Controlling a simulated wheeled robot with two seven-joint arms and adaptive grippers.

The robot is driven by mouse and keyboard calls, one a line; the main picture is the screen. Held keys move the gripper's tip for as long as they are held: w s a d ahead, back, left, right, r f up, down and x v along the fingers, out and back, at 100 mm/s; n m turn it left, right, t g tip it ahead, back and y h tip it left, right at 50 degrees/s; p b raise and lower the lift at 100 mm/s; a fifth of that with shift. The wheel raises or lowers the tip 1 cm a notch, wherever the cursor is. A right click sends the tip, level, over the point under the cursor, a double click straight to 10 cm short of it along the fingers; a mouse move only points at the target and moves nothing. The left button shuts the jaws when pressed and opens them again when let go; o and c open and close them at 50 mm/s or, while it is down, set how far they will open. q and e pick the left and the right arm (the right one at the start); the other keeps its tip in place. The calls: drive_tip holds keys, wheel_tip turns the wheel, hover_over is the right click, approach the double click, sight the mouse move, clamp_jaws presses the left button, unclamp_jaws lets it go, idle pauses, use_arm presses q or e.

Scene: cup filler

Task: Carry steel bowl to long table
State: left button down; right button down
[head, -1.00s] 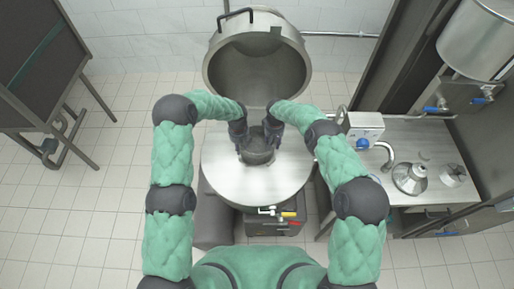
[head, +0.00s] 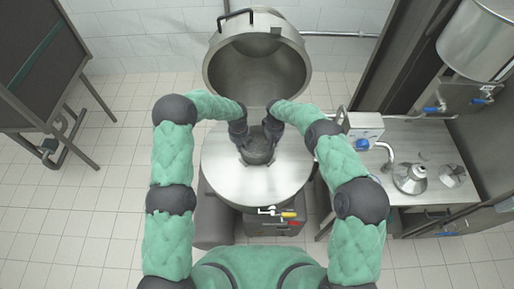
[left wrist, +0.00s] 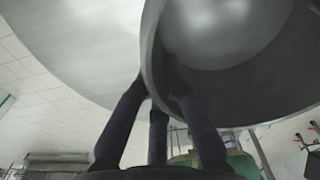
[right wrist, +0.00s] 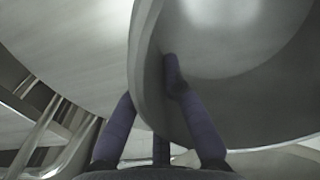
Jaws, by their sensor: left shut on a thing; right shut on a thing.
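The steel bowl (head: 258,153) is small and grey in the head view, over the round steel surface (head: 240,185) in front of me. Whether it touches that surface I cannot tell. My left gripper (head: 242,146) is shut on its left rim, my right gripper (head: 272,141) on its right rim. In the left wrist view the fingers (left wrist: 160,85) straddle the bowl's wall (left wrist: 215,40), with one finger inside. The right wrist view shows the same grip by my right fingers (right wrist: 150,85) on the bowl (right wrist: 230,40). The fingertips are partly hidden in the head view.
A large open steel lid or vessel (head: 258,80) stands behind the round surface. A steel table (head: 425,195) at the right holds a tap and funnel-shaped parts (head: 410,178). A dark rack (head: 40,70) stands at the left. The tiled floor (head: 95,210) at left is clear.

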drive_tip(key=shift+w+r+p, duration=0.1)
drive_tip(key=shift+r+p, duration=2.2)
drive_tip(key=shift+r, duration=0.25)
drive_tip(key=shift+f, duration=0.1)
